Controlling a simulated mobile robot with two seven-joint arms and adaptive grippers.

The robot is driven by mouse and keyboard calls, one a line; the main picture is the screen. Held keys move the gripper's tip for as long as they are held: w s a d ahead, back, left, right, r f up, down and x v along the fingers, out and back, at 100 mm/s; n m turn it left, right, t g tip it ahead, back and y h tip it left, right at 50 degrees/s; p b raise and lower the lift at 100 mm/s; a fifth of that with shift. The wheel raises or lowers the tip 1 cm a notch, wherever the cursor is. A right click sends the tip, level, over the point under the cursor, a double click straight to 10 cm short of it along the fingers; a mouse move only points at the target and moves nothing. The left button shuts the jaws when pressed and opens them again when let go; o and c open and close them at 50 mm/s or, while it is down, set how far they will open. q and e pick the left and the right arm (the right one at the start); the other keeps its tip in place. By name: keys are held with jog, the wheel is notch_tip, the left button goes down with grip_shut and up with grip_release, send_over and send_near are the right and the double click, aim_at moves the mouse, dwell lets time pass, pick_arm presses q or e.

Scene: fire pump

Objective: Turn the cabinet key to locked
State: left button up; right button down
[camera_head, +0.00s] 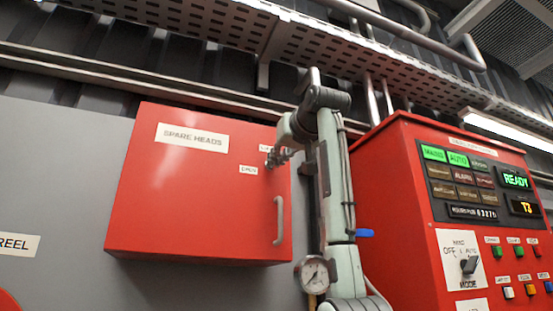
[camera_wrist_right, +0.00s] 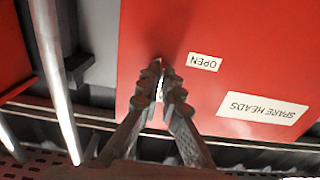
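The red cabinet (camera_head: 190,215), labelled SPARE HEADS, hangs on the grey wall with its door closed. My right gripper (camera_head: 271,161) is at the upper right of the door, beside the OPEN label (camera_head: 248,169). A second label (camera_head: 265,149) above it is mostly hidden by the gripper. In the right wrist view my right gripper (camera_wrist_right: 163,88) has its fingertips close together at the door, with a thin bright strip, the cabinet key (camera_wrist_right: 160,90), between them. The rest of the key and its lock are hidden by the fingers. My left gripper is in neither view.
A grey door handle (camera_head: 279,221) sits below the gripper. A red pump control panel (camera_head: 400,210) stands close on the right of my arm. A pressure gauge (camera_head: 314,273) is below. A perforated cable tray (camera_head: 230,25) and pipes run overhead.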

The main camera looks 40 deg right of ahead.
jog(key=c, duration=1.7)
grip_release()
jog(key=shift+s, duration=0.1)
jog(key=v, duration=1.1)
jog(key=shift+s, duration=0.35)
jog(key=shift+f, duration=0.15)
